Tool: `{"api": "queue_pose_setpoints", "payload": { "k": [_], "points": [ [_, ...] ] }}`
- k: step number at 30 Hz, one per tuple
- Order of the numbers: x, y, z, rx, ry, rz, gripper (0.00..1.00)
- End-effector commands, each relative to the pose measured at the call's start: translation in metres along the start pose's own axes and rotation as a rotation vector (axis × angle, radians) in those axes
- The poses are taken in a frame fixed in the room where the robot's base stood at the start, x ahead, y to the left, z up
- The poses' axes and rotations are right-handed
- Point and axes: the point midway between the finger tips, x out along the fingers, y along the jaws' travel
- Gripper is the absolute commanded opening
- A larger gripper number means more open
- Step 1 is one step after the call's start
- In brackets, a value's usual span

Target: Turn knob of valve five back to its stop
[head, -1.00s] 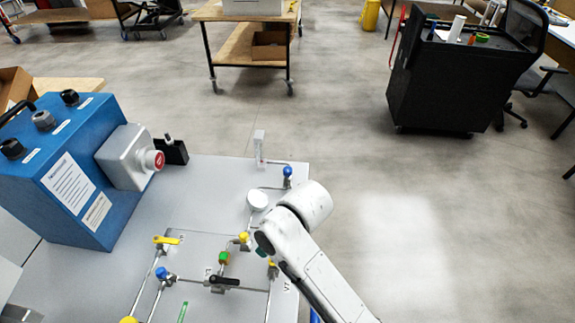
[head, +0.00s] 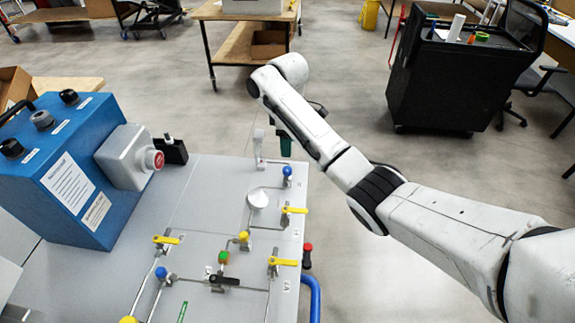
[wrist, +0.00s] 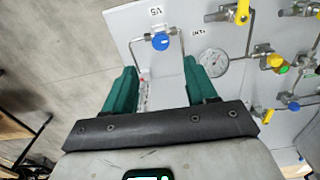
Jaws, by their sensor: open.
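The blue round knob (head: 287,171) stands at the far right of the panel. In the wrist view this blue knob (wrist: 160,41) sits on a thin pipe beside the label V5 (wrist: 156,11). My gripper (wrist: 160,68) has two green fingers standing wide apart with nothing held. The knob shows beyond the fingertips, between their lines and apart from both. In the head view my gripper (head: 286,147) appears just beyond the knob, at the panel's far edge, mostly hidden by my arm.
A round gauge (head: 257,198), yellow lever valves (head: 294,210) and a second blue knob (head: 161,272) are on the grey panel (head: 200,200). A clear upright part (head: 259,148) stands left of my gripper. A blue box (head: 65,165) stands left.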

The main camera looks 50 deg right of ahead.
Motion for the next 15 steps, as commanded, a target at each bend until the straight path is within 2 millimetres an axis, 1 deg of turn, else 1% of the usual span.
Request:
{"api": "queue_pose_setpoints", "payload": {
  "k": [5,9,15],
  "points": [
    [0.028,-0.001,0.001,0.002,-0.002,-0.003,0.57],
    [0.054,-0.001,0.001,0.002,-0.001,-0.002,0.57],
    [0.084,-0.001,0.0,0.001,0.0,-0.001,0.57]
  ]
}}
